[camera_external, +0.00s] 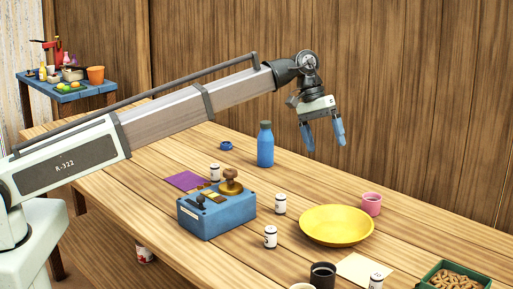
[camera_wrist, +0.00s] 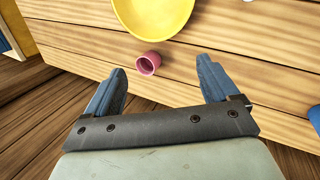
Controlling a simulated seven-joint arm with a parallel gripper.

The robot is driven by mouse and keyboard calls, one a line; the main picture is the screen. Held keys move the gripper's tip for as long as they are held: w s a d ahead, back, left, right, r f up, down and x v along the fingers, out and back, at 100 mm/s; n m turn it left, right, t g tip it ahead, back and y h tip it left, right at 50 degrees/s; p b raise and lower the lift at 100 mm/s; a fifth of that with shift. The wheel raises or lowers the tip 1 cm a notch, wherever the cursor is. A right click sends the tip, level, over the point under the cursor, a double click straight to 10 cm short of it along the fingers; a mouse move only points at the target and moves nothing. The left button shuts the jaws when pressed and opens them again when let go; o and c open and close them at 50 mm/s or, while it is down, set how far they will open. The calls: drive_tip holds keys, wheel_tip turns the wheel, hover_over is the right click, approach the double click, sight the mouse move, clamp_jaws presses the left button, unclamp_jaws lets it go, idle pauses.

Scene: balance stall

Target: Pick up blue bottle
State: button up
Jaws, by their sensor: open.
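The blue bottle (camera_external: 265,146) stands upright on the wooden table, towards its far side, with a dark greenish cap. In the outside view my gripper (camera_external: 324,136) hangs in the air to the right of the bottle, fingers pointing down, apart and empty. In the wrist view my gripper (camera_wrist: 163,78) is open with nothing between its blue fingers. I cannot make out the bottle for certain in the wrist view.
A pink cup (camera_external: 372,203) stands beside a yellow plate (camera_external: 337,225); the cup also shows in the wrist view (camera_wrist: 148,63). A blue box (camera_external: 216,215) with a brass-coloured knob and several white canisters stand nearer. A small blue ring-like item (camera_external: 226,146) lies left of the bottle.

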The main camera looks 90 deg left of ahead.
drive_tip(key=s+a+r+y, duration=0.1)
drive_tip(key=s+a, duration=0.2)
drive_tip(key=a, duration=0.3)
drive_tip(key=s+a+n+g+y, duration=0.1)
drive_tip(key=s+a, duration=0.1)
drive_tip(key=a, duration=0.4)
drive_tip(key=s+a+r+y, duration=0.1)
drive_tip(key=s+a, duration=0.2)
drive_tip(key=a, duration=0.3)
drive_tip(key=g+y, duration=0.2)
hover_over(266, 132)
drive_tip(key=shift+n, duration=0.4)
drive_tip(key=f, duration=0.7)
drive_tip(key=shift+s+a+f, duration=0.1)
drive_tip(key=shift+a, duration=0.2)
drive_tip(key=shift+a+f, duration=0.2)
drive_tip(key=shift+f, duration=0.65)
drive_tip(key=shift+a+f, duration=0.25)
drive_tip(key=shift+f, duration=0.6)
drive_tip(key=shift+a+f, duration=0.2)
drive_tip(key=shift+f, duration=0.65)
clamp_jaws()
